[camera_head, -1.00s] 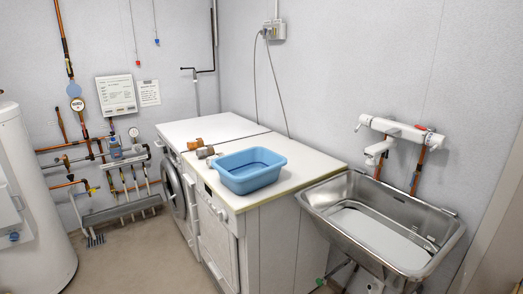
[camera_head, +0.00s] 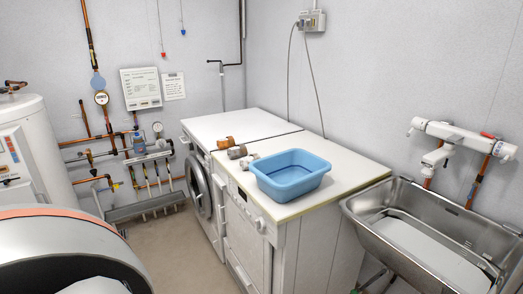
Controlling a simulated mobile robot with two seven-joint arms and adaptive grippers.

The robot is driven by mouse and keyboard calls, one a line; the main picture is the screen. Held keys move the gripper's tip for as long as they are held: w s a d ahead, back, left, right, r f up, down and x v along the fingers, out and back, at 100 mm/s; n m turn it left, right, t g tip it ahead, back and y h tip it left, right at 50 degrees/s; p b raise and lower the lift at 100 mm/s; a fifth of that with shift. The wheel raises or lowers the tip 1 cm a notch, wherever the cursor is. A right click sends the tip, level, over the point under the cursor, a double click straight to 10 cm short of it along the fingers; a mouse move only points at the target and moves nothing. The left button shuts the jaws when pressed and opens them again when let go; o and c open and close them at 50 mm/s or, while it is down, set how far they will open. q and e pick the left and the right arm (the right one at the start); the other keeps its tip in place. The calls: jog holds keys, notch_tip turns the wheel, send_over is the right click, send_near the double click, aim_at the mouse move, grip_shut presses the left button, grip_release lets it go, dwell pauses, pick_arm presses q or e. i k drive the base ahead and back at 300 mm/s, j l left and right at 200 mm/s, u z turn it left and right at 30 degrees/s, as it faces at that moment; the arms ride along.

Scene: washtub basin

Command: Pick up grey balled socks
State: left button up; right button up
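Several small rolled bundles that look like balled socks lie in a row on the white worktop (camera_head: 340,160), left of the blue basin. The grey-brown one (camera_head: 237,152) is in the middle. An orange-brown one (camera_head: 225,142) is behind it, and a paler, whitish one (camera_head: 249,160) is in front, close to the basin's rim. At this size I cannot tell their exact shades. Neither gripper is in view. A large grey rounded part with an orange band, apparently my own arm, fills the lower left corner.
A steel sink (camera_head: 425,235) with a white tap (camera_head: 455,133) is at the right. A white boiler (camera_head: 35,150) and copper pipes are at the left. The floor between is clear.

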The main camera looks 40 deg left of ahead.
aim_at(241, 150)
jog(key=j+z, duration=0.3)
jog(key=j, duration=0.15)
jog(key=k+j+z, duration=0.1)
jog(key=j+z, duration=0.2)
jog(key=j, duration=0.15)
jog(key=j+z, duration=0.1)
jog(key=j, duration=0.2)
jog(key=k+j+z, duration=0.1)
jog(key=j, duration=0.25)
jog(key=k+j+z, duration=0.15)
jog(key=j, duration=0.15)
jog(key=k+j, duration=0.1)
jog(key=j, duration=0.2)
jog(key=k+j, duration=0.1)
jog(key=j, duration=0.2)
jog(key=k+j, duration=0.1)
jog(key=j, duration=0.2)
jog(key=z, duration=0.05)
